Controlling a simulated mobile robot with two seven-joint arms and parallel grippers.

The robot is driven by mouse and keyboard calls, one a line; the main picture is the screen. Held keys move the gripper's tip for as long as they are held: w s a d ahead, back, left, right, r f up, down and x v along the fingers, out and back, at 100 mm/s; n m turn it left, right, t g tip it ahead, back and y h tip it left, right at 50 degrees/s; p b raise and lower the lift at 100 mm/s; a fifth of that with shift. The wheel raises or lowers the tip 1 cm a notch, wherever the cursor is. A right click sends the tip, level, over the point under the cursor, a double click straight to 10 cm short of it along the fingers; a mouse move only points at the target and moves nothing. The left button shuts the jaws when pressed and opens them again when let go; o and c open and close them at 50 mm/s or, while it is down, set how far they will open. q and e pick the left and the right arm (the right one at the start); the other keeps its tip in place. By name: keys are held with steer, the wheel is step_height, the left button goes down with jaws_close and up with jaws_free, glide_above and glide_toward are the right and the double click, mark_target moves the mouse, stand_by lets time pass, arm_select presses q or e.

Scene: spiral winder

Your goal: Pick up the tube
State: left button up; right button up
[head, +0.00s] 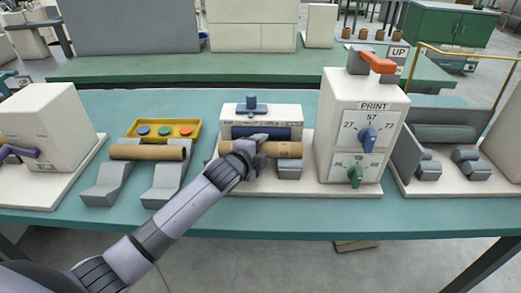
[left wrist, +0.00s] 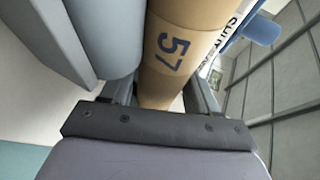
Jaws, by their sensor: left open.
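A brown cardboard tube (head: 284,149) lies level in the white machine, in front of its dark blue roller and above a grey roller (head: 288,168). My left gripper (head: 257,147) is at the tube's left part. Its open fingers (left wrist: 160,97) stand on either side of the tube; whether they touch it I cannot tell. My right gripper is not in view.
Another brown tube (head: 148,152) rests across two grey cradles, before a yellow tray (head: 164,130) with coloured buttons. A white PRINT box (head: 361,125) with blue and green knobs stands close right of the machine. The teal table's front strip (head: 290,225) is clear.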

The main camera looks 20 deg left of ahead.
arm_select(q)
steer(key=c, duration=0.7)
steer(key=shift+r, duration=0.1)
